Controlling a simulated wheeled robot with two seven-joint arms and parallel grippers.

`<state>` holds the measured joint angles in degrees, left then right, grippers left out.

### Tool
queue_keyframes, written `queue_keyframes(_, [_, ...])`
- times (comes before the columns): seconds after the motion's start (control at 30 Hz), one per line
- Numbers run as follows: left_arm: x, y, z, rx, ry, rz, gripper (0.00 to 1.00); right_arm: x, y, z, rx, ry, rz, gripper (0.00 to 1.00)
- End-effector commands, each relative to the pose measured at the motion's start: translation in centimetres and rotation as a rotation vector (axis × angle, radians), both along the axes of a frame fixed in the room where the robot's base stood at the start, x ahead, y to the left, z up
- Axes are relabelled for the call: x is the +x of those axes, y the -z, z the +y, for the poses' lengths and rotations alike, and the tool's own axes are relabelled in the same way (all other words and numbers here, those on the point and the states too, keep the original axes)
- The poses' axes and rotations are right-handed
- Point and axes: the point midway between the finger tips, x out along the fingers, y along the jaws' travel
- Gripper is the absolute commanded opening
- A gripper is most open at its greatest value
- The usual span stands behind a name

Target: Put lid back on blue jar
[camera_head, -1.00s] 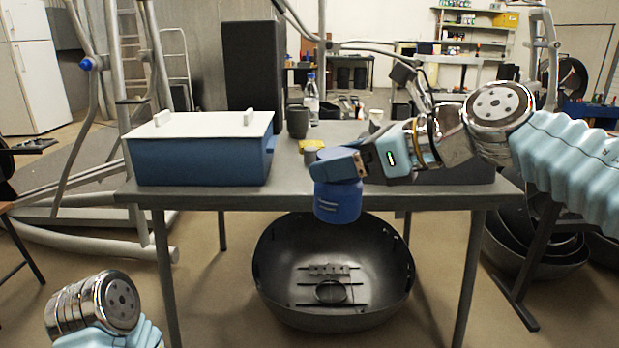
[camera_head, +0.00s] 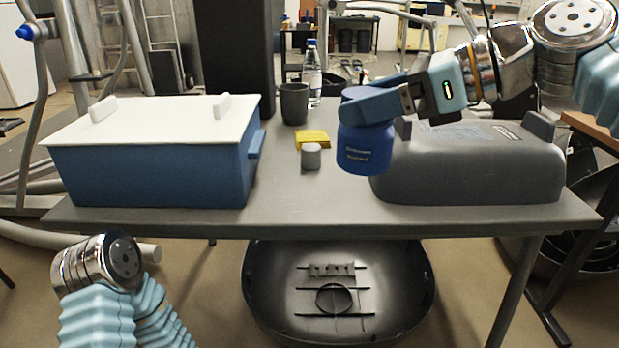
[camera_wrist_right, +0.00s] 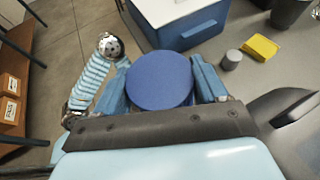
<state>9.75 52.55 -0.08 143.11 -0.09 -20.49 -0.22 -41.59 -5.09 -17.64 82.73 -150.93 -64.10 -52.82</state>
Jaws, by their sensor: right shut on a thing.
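The blue jar (camera_head: 366,148) is held upright in my right gripper (camera_head: 375,105), in front of the left end of a grey case. It has pale lettering on its side. In the right wrist view, the fingers of my right gripper (camera_wrist_right: 160,83) are on either side of a round, flat blue top (camera_wrist_right: 160,80). I cannot tell whether this top is a separate lid. No loose blue lid shows. My left arm shows at the lower left of the head view, but its gripper is out of view.
On the grey table (camera_head: 300,210) stand a blue box with a white top (camera_head: 150,165), a small grey cylinder (camera_head: 311,156), a yellow block (camera_head: 313,139), a dark cup (camera_head: 294,103), a water bottle (camera_head: 312,75) and the grey case (camera_head: 470,170). The front middle is clear.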

Motion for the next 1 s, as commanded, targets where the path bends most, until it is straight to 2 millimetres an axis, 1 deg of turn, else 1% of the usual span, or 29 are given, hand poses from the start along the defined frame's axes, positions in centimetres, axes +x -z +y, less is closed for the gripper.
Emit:
queue_keyframes(0.33, [-0.1,0.0,0.0,0.000,0.000,0.001,1.00,0.0,0.0,0.0,0.002,0.000,-0.001,0.00])
queue_keyframes(0.43, [0.0,0.1,0.0,0.000,0.000,0.001,1.00,0.6,0.4,0.5,0.002,-0.001,0.001,0.00])
queue_keyframes(0.57, [0.0,0.5,0.0,-0.001,0.001,0.002,1.00,2.8,1.6,1.8,-0.001,0.000,0.003,0.00])
queue_keyframes(0.8, [-0.1,1.0,-0.1,-0.002,0.002,0.002,1.00,7.8,4.3,4.9,-0.002,0.002,0.002,0.00])
queue_keyframes(0.9, [-0.1,1.8,-0.2,-0.004,0.003,0.004,1.00,9.1,6.4,5.7,-0.001,0.001,0.003,0.00])
queue_keyframes(1.0, [-0.1,2.2,-0.2,-0.006,0.003,0.004,1.00,10.2,7.8,6.4,0.000,0.000,0.001,0.00])
